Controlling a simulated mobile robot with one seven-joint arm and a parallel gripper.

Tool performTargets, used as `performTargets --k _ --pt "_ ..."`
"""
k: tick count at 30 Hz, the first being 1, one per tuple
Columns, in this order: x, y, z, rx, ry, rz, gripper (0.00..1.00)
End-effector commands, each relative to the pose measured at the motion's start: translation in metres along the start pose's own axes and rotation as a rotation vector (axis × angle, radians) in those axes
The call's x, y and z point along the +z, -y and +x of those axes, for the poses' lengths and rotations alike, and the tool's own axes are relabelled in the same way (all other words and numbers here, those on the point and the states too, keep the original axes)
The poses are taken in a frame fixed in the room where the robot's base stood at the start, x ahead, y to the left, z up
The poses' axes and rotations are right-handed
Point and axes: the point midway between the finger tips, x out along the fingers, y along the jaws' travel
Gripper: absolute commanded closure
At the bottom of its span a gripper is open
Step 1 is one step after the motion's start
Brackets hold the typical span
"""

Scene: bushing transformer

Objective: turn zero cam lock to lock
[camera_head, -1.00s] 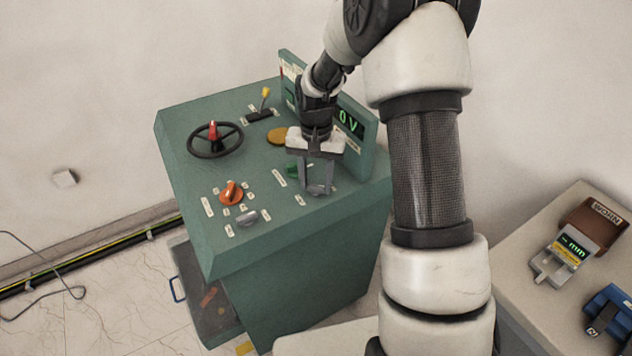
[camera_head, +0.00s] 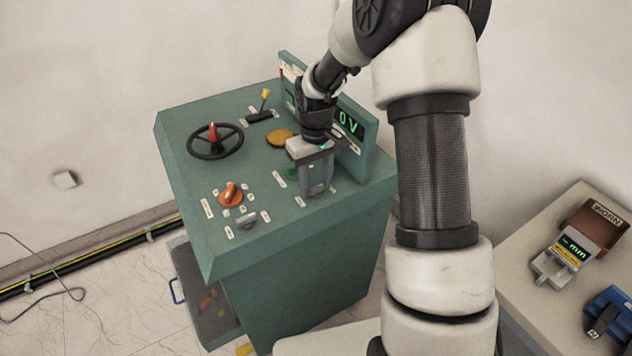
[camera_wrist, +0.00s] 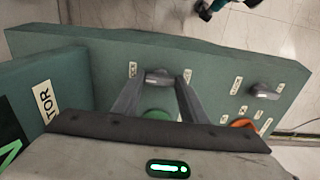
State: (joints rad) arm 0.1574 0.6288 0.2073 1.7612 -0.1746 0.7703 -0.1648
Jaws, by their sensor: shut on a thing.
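My gripper (camera_head: 316,190) points down at the right front of the green console (camera_head: 290,262). In the wrist view its fingers are shut on a small grey knob (camera_wrist: 157,78), one finger on each side.
An orange selector (camera_head: 231,196), a black handwheel (camera_head: 215,141), a yellow-tipped lever (camera_head: 264,97) and a green button (camera_wrist: 158,114) are on the console. The display panel (camera_head: 350,124) rises close behind my gripper. A side table (camera_head: 530,295) with devices is at right.

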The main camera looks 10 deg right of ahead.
Motion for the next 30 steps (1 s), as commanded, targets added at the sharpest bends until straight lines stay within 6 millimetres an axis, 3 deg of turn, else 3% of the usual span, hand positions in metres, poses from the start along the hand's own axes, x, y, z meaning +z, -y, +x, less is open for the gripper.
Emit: performTargets --k 17,18,20,30 --pt "-0.0014 -0.0002 -0.0013 0.002 -0.004 -0.03 0.83" --pt "-0.0014 -0.0002 -0.0013 0.002 -0.004 -0.03 0.54" --pt "-0.0012 -0.0002 -0.0012 0.001 -0.003 -0.03 0.44" --pt "-0.0007 -0.0001 -0.0022 0.001 -0.002 -0.028 0.42"
